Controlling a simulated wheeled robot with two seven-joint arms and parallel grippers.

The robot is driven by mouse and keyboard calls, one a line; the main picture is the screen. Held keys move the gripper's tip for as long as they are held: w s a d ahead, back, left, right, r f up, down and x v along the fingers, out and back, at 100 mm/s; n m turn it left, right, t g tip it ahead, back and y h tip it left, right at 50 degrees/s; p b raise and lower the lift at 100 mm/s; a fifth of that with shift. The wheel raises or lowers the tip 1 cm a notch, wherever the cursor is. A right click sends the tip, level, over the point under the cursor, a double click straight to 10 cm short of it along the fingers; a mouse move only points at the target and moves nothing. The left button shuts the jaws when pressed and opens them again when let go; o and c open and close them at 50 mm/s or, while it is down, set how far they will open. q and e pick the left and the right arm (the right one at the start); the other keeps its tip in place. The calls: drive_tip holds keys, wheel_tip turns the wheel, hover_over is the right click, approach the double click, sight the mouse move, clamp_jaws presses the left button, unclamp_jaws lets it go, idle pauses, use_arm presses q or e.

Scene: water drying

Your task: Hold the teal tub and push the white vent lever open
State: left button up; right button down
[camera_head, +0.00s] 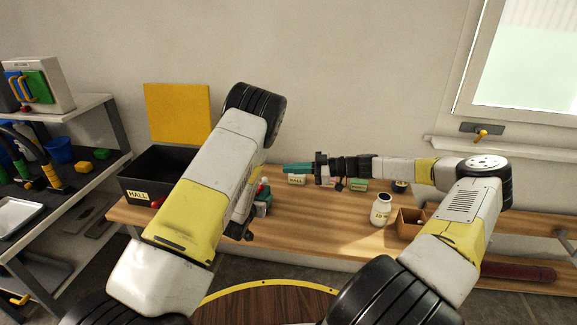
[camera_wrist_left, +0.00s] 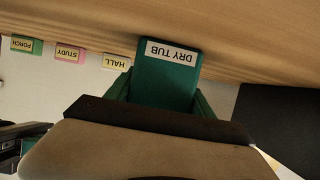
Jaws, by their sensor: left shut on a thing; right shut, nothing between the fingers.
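The teal tub, labelled DRY TUB (camera_wrist_left: 168,80), sits between the green fingers of my left gripper (camera_wrist_left: 163,100) in the left wrist view. Its label reads upside down there. In the head view only part of the tub (camera_head: 264,208) shows beside my left forearm, low over the wooden bench. My left gripper is shut on it; the forearm hides much of the grip. My right gripper (camera_head: 298,168) reaches left above the back of the bench, its green fingers shut and empty, apart from the tub. I cannot make out a white vent lever in either view.
Small labelled blocks, HALL (camera_wrist_left: 115,62), STUDY (camera_wrist_left: 69,53) and PORCH (camera_wrist_left: 26,45), line the bench's back. A white jar (camera_head: 381,210) and brown box (camera_head: 410,224) stand right. A black HALL bin (camera_head: 148,185) stands left. A yellow handle (camera_head: 481,135) is under the window.

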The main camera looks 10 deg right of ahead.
use_arm(q)
drive_tip(key=o, duration=1.6)
drive_tip(key=shift+o, duration=0.2)
drive_tip(key=shift+s, duration=0.1)
